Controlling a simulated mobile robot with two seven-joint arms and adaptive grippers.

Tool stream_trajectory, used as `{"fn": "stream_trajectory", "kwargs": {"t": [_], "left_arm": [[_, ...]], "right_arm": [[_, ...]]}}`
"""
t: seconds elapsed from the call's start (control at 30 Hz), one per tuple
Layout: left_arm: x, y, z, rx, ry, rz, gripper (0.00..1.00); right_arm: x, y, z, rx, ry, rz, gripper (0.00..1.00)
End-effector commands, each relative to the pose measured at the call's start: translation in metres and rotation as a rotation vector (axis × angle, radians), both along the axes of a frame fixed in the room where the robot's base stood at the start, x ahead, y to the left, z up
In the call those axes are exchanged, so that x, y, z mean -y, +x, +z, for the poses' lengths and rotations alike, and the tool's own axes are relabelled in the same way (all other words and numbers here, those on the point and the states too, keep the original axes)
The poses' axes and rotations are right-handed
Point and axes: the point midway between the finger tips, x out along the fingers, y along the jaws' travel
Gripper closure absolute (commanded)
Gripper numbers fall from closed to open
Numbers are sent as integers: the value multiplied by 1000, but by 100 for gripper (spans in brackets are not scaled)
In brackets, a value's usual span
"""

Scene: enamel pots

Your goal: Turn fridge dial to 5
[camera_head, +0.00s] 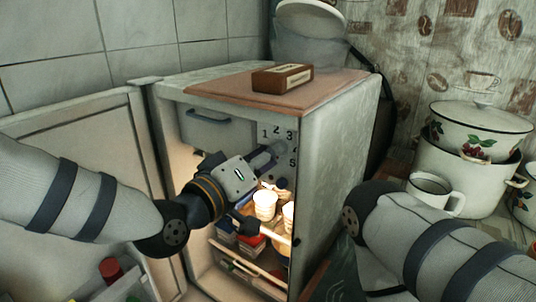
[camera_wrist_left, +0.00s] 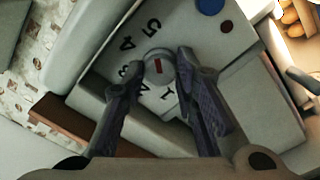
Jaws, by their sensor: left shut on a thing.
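In the head view, my left gripper (camera_head: 268,157) reaches into the open fridge (camera_head: 336,165) at the number panel (camera_head: 279,136) and mostly hides the dial.
The fridge door (camera_head: 75,135) stands open at the left. Jars (camera_head: 264,204) and packages fill the shelves below my gripper. A brown box (camera_head: 283,78) lies on a board on top. Pots (camera_head: 460,172) and a mug (camera_head: 430,190) stand at the right, near my right arm.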

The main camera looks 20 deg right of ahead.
Motion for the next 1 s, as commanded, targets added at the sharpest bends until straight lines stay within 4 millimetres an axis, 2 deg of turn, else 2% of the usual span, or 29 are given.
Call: {"fn": "stream_trajectory", "kwargs": {"t": [0.33,0.37,0.43,0.77,0.87,1.0], "left_arm": [[0,0,0,2,2,0,100],[0,0,0,2,2,0,69],[0,0,0,2,1,0,53],[-2,-1,0,0,1,1,52],[-15,-10,0,-1,-1,1,52],[-45,-34,0,-1,-1,1,52]], "right_arm": [[0,0,0,0,0,0,100],[0,0,0,0,0,0,100],[0,0,0,0,0,0,100],[0,0,0,0,0,0,100],[0,0,0,0,0,0,100],[0,0,0,0,0,0,100]]}}
